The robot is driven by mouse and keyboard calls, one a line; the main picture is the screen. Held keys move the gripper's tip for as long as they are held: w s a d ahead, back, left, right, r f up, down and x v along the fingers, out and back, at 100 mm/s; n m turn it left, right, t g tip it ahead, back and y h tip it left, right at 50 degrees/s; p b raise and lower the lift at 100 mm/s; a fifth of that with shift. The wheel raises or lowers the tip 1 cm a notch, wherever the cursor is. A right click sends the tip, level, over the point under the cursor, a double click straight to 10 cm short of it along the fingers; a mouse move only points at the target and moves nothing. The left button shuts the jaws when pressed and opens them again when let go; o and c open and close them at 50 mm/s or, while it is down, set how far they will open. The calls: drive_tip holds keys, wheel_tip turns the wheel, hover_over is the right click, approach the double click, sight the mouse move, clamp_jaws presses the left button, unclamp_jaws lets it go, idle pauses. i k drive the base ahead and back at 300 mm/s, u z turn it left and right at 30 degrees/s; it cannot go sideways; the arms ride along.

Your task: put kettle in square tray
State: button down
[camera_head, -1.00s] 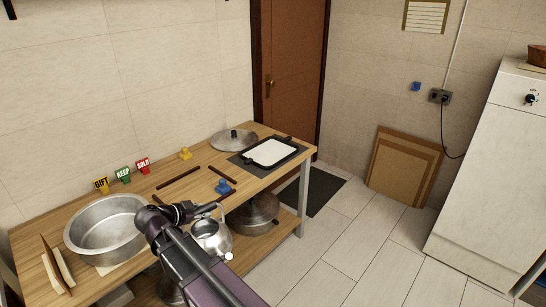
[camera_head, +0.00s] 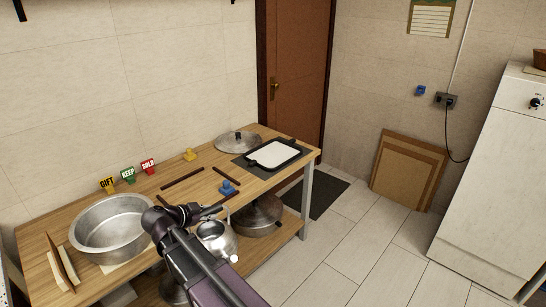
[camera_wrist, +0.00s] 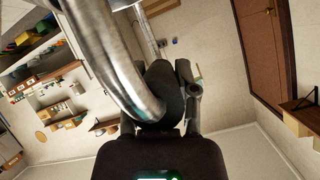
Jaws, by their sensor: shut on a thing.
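The kettle (camera_head: 214,234) is shiny metal and hangs at the table's front edge, partly hidden behind my arm. My gripper (camera_head: 212,212) is shut on its handle; in the wrist view the curved metal handle (camera_wrist: 112,62) passes between the fingers of my gripper (camera_wrist: 165,85). The square tray (camera_head: 292,158) is black with a white inside and has handles. It lies on a dark mat at the table's right end, to the right of and beyond the kettle.
A large metal basin (camera_head: 108,228) stands on the left of the table (camera_head: 190,172). A lid (camera_head: 237,141) lies behind the tray. Dark sticks (camera_head: 183,177), a blue holder (camera_head: 228,188) and price signs (camera_head: 128,175) are on top. A covered pot (camera_head: 260,216) sits on the lower shelf.

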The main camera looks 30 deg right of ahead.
sight(278, 156)
drive_tip(key=z, duration=2.7)
drive_tip(key=i, duration=0.8)
drive_tip(key=u, duration=0.15)
